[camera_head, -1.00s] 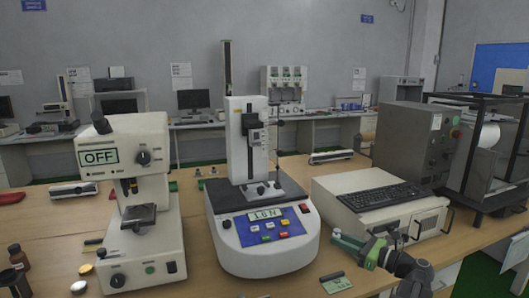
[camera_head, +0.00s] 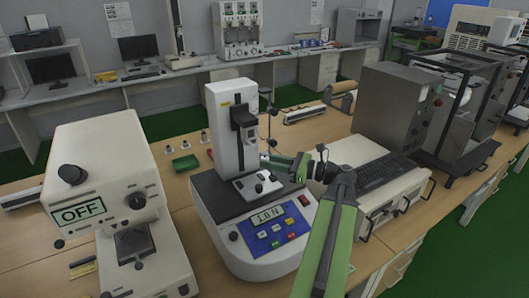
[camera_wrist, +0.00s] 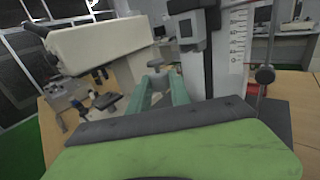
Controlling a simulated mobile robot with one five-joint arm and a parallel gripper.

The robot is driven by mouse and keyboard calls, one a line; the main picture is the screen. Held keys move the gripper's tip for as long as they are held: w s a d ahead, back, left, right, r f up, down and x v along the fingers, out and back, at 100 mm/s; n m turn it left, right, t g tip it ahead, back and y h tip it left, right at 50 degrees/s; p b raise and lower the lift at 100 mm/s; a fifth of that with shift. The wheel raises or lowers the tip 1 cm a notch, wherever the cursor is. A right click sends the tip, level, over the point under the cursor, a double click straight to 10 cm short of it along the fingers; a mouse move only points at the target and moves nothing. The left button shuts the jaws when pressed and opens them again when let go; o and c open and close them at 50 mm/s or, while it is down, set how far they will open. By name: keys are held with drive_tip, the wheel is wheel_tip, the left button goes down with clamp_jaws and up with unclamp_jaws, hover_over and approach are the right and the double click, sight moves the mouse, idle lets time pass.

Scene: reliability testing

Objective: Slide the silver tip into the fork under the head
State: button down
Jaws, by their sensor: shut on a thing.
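The fork under the head is too small to make out. My green gripper (camera_head: 268,158) reaches in from the right, close beside and below the head. In the wrist view its fingers (camera_wrist: 158,80) are closed around a small grey piece (camera_wrist: 157,63), seemingly the silver tip. The piece appears left of the head; whether they touch is unclear.
Several small silver pieces (camera_head: 186,145) and a green tray (camera_head: 185,163) lie behind the tester. A white microscope-like machine reading OFF (camera_head: 110,200) stands left. A keyboard on a beige box (camera_head: 370,180) stands close on the right.

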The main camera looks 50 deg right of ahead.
drive_tip(key=shift+w, duration=0.1)
drive_tip(key=shift+w+d+f, duration=0.1)
drive_tip(key=shift+w+d, duration=0.2)
drive_tip(key=shift+w, duration=0.65)
drive_tip(key=shift+w+d+f, duration=0.1)
drive_tip(key=shift+w+d, duration=0.2)
drive_tip(key=shift+w, duration=0.6)
drive_tip(key=shift+w+d, duration=0.3)
drive_tip(key=shift+w, duration=0.65)
drive_tip(key=shift+w+d, duration=0.1)
drive_tip(key=shift+w, duration=0.1)
drive_tip(key=shift+w+d, duration=0.2)
drive_tip(key=shift+w, duration=0.45)
drive_tip(key=shift+w, duration=0.1)
drive_tip(key=shift+w+d, duration=0.2)
drive_tip(key=shift+w, duration=0.5)
drive_tip(key=shift+w, duration=0.1)
drive_tip(key=shift+w+d, duration=0.3)
drive_tip(key=shift+w, duration=0.4)
